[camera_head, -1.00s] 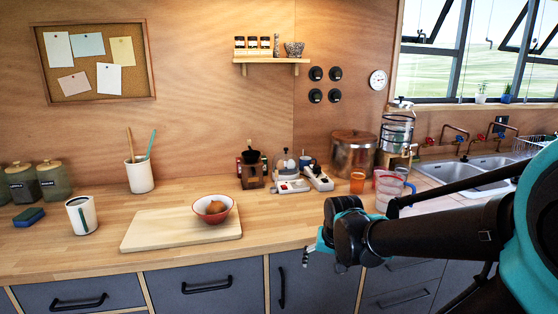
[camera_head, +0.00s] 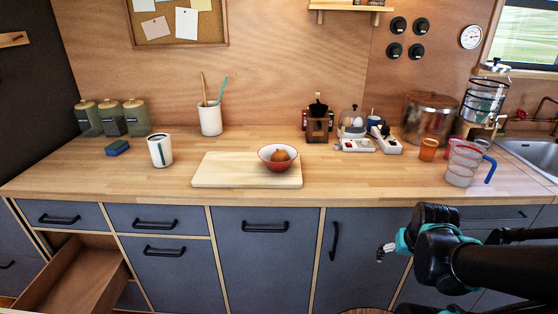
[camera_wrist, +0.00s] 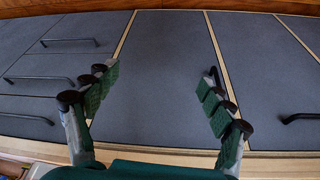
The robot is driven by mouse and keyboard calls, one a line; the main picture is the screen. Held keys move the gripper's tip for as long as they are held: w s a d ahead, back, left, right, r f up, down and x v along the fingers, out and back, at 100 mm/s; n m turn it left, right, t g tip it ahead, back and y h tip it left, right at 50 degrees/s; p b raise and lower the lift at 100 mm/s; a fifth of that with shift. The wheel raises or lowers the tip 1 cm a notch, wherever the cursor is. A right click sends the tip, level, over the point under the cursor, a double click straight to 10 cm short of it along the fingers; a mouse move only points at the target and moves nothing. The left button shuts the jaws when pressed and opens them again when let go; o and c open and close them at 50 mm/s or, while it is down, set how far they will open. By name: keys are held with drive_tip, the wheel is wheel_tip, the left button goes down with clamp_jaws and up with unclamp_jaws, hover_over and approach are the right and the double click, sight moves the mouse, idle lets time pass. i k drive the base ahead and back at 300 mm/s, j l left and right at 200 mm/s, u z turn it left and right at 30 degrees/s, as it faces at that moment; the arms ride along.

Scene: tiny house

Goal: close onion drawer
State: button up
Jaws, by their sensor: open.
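An open drawer (camera_head: 77,282) with a bare wooden interior juts out at the lower left of the head view. It looks empty, but its front is cut off by the lower frame edge. A brown onion (camera_head: 281,156) sits in a red and white bowl (camera_head: 277,166) on the worktop. My gripper (camera_head: 384,252) is at the right, in front of the grey cabinet fronts and far from the open drawer. In the wrist view my gripper (camera_wrist: 160,90) has its green-padded fingers spread wide, with nothing between them but a grey cabinet panel behind.
A cutting board (camera_head: 220,172) lies under the bowl on the wooden worktop (camera_head: 365,185). A mug (camera_head: 160,151), canisters and a measuring jug (camera_head: 465,163) stand on it. Black handles stick out from the cabinet fronts, such as one upright handle (camera_head: 334,241) near my gripper.

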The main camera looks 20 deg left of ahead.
sight(89, 274)
drive_tip(key=u, duration=2.85)
drive_tip(key=i+j, duration=0.15)
drive_tip(key=i, duration=0.45)
